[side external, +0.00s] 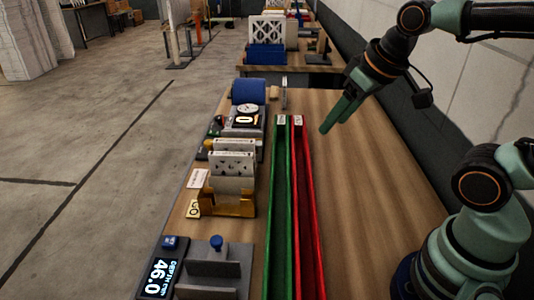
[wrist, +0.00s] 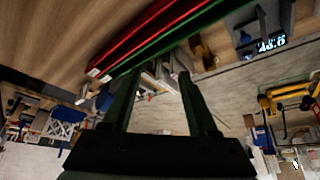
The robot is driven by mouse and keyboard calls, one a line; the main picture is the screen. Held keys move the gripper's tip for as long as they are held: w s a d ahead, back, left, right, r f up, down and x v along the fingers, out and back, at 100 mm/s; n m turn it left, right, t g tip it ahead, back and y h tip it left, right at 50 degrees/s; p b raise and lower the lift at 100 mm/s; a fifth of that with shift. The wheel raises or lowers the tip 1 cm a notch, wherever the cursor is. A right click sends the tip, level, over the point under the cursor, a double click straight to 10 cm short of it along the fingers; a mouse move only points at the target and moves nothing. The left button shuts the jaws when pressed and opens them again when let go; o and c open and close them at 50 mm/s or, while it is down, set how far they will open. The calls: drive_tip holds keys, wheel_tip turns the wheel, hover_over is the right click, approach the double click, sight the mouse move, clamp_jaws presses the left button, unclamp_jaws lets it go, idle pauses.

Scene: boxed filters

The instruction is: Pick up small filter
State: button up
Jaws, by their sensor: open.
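Several white boxed filters (side external: 233,162) stand upright in a yellow-brown holder (side external: 238,207) on the wooden table, left of the green and red channels. I cannot tell which one is the small filter. In the wrist view, pale filters (wrist: 163,78) show small and far off beyond my finger tips. My gripper (side external: 336,124) has dark green fingers and hangs in the air right of the red channel, apart from the filters. In the wrist view my gripper (wrist: 156,76) is open with nothing between its fingers.
A green channel (side external: 281,210) and a red channel (side external: 307,220) run along the table. A grey stand (side external: 215,275) and a depth display (side external: 160,277) are at the front left. A scale (side external: 244,117) and blue roll (side external: 250,92) lie behind.

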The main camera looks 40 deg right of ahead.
drive_tip(key=w+a+r+n+g, duration=0.2)
drive_tip(key=w+r, duration=0.1)
drive_tip(key=w, duration=0.4)
drive_tip(key=n+g, duration=0.4)
drive_tip(key=n, duration=0.3)
hover_over(230, 154)
wheel_tip(230, 154, down, 8)
wheel_tip(230, 154, down, 6)
drive_tip(key=shift+w+a+f, duration=0.1)
drive_tip(key=shift+w, duration=0.05)
drive_tip(key=shift+d+f, duration=0.2)
drive_tip(key=shift+f, duration=2.75)
clamp_jaws()
